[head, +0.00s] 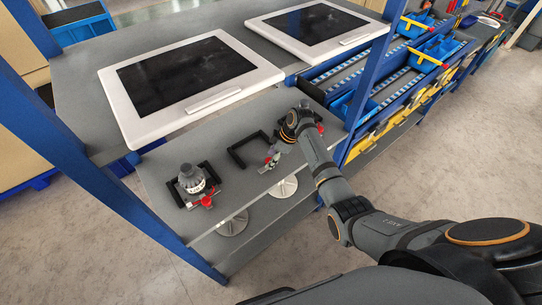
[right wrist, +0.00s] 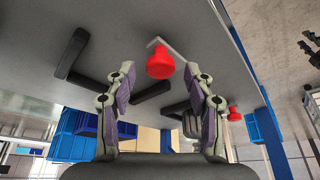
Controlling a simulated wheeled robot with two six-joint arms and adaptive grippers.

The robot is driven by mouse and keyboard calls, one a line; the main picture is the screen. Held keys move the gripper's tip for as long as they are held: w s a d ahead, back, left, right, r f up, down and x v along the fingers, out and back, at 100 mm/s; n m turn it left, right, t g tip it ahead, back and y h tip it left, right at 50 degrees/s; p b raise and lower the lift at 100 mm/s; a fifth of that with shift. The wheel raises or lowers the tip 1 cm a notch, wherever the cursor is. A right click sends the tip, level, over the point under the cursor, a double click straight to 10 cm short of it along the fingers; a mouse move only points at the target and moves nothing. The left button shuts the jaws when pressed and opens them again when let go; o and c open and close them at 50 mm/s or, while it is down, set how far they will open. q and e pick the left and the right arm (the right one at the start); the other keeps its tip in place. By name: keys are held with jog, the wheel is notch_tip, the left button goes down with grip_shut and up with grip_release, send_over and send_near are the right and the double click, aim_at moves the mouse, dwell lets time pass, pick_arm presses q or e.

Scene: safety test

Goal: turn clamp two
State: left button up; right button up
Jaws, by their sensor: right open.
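Red-knobbed clamps sit on the grey lower shelf. The middle clamp's red knob (head: 271,160) is beside my right gripper (head: 280,146). In the right wrist view, my right gripper (right wrist: 158,78) is open, and a red knob (right wrist: 160,62) shows between and just beyond its fingertips, not gripped. Another clamp's red knob (head: 206,201) is at the left, in front of a grey-white round part (head: 192,179). A further red knob (head: 320,127) is to the right, partly hidden by my arm. No numbers are readable on the clamps. My left gripper is out of view.
Black brackets (head: 239,151) stand on the shelf (head: 165,165) around the clamps. Round metal discs (head: 233,223) show below the shelf's front edge. Blue posts (head: 368,60) flank the shelf. White-framed dark panels (head: 190,75) lie on the upper surface. Blue bins are at the right.

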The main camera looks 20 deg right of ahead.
jog(key=shift+f, duration=0.35)
